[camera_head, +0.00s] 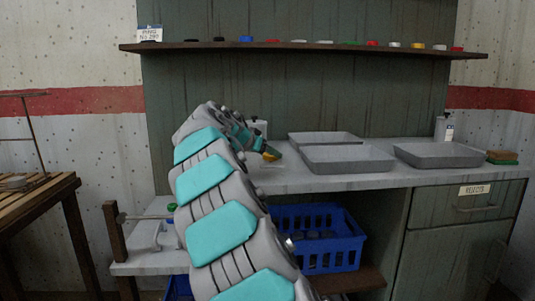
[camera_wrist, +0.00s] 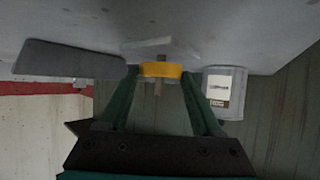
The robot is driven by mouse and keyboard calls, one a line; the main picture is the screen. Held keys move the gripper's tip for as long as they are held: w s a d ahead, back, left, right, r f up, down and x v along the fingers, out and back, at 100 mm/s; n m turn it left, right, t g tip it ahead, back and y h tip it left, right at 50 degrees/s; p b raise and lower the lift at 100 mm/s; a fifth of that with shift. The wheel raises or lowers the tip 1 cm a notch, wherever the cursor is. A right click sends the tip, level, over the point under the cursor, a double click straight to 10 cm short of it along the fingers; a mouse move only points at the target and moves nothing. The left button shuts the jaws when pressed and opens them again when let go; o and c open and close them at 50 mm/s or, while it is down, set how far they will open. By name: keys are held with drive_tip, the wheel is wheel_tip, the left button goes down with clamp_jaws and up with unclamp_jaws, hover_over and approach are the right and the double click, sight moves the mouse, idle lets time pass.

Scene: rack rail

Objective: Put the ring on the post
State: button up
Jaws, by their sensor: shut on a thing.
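My gripper (camera_wrist: 160,72) is shut on a yellow ring (camera_wrist: 160,69), which sits between the two green fingertips in the wrist view. The ring is seen nearly edge-on. A short brownish post (camera_wrist: 158,88) shows on both sides of the ring, in line with its middle; I cannot tell whether the ring is around it or in front of it. In the head view the ring (camera_head: 271,156) shows as a small yellow patch at my gripper (camera_head: 264,151), just above the counter. The post cannot be made out there, and my arm covers much of that area.
A white labelled container (camera_wrist: 222,95) stands close beside the gripper. Grey trays (camera_head: 347,170) sit on the counter to the right. A shelf (camera_head: 300,46) above carries several small coloured pieces. A blue crate (camera_head: 330,258) is below the counter. A horizontal rod (camera_head: 150,216) is at lower left.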

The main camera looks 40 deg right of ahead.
drive_tip(key=shift+f+b, duration=0.6)
drive_tip(key=shift+b, duration=0.2)
idle(0.5)
drive_tip(key=o, duration=1.1)
drive_tip(key=shift+c, duration=0.2)
drive_tip(key=shift+a, duration=0.1)
drive_tip(key=shift+b+v, duration=0.65)
drive_tip(key=shift+v, duration=4.85)
